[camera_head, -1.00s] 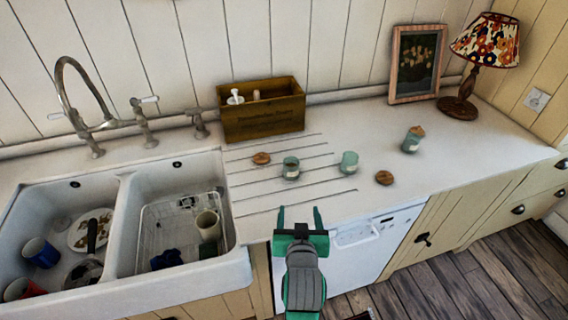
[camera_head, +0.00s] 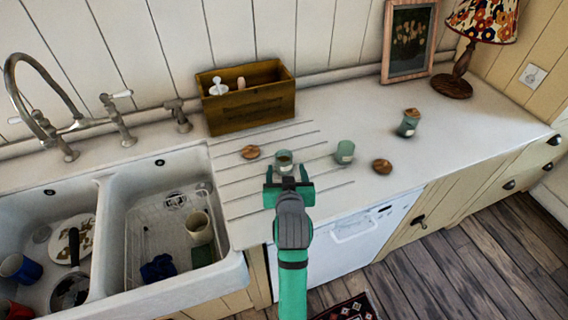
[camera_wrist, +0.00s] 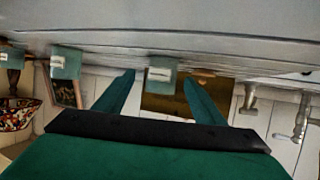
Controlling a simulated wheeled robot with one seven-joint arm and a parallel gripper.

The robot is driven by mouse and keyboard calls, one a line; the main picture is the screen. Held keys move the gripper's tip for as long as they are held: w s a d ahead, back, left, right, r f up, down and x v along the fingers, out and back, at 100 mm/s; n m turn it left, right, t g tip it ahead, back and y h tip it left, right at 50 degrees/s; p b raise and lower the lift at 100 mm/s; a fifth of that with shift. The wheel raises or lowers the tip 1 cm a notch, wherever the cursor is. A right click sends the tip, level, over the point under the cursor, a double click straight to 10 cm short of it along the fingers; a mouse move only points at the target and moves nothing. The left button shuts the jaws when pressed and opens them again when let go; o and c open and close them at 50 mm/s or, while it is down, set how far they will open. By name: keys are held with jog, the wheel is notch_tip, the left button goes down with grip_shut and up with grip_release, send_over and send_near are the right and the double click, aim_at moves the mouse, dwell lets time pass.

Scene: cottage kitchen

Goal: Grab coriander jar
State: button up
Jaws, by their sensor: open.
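Three small green glass jars stand on the white counter. The left jar (camera_head: 284,160) is open at the top, and the middle jar (camera_head: 344,152) also has no lid on. The right jar (camera_head: 408,125) has a wooden lid on. The labels are too small to read, so I cannot tell which is coriander. My gripper (camera_head: 286,172) is open and empty, just in front of the left jar. In the wrist view, which is upside down, this jar (camera_wrist: 162,74) shows between the two fingers (camera_wrist: 158,82), apparently beyond their tips. The middle jar (camera_wrist: 66,62) shows to their left.
Two loose wooden lids lie on the counter, one at left (camera_head: 250,152) and one at right (camera_head: 381,166). A wooden box (camera_head: 245,104) stands behind the jars. A double sink (camera_head: 228,270) is at left. A picture frame (camera_head: 408,40) and lamp (camera_head: 453,82) stand at back right.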

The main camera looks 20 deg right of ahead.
aim_at(284, 167)
jog(key=shift+a+x, duration=0.2)
jog(key=shift+x, duration=2.55)
jog(key=c, duration=1.2)
jog(key=shift+r, duration=0.15)
